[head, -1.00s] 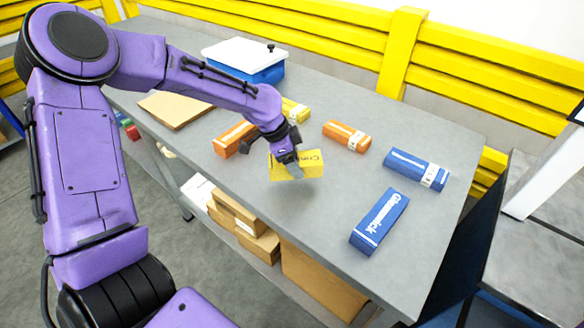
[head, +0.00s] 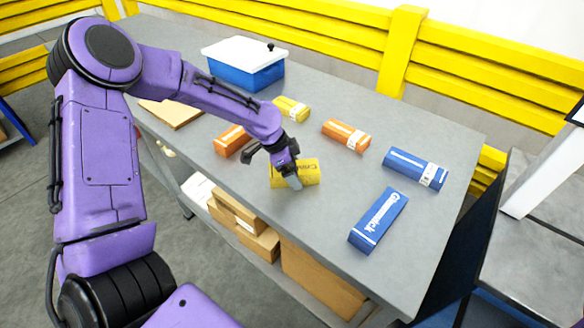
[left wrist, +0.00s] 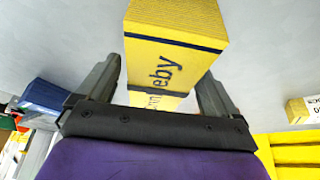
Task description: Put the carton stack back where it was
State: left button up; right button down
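The yellow carton stack (head: 310,171), with dark lettering and a dark band, is between the fingers of my left gripper (head: 291,178) above the front part of the grey table. In the left wrist view the stack (left wrist: 175,25) stands out past the fingertips of the left gripper (left wrist: 160,85), with one finger along each side. One finger hides part of its face in the head view. A small gap seems to show beside the left finger, but the stack moves with the gripper. My right gripper is not in view.
On the grey table (head: 310,225), orange stacks (head: 346,135) (head: 232,140), another yellow stack (head: 291,109) and blue stacks (head: 415,169) (head: 378,220) lie around. A blue bin with a white lid (head: 245,65) and brown sheets (head: 172,112) are farther back. Free table lies right of the held stack.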

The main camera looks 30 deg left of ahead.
pick_arm(q)
jog(key=shift+r, duration=0.3)
jog(key=v, duration=1.1)
jog(key=shift+r, duration=0.35)
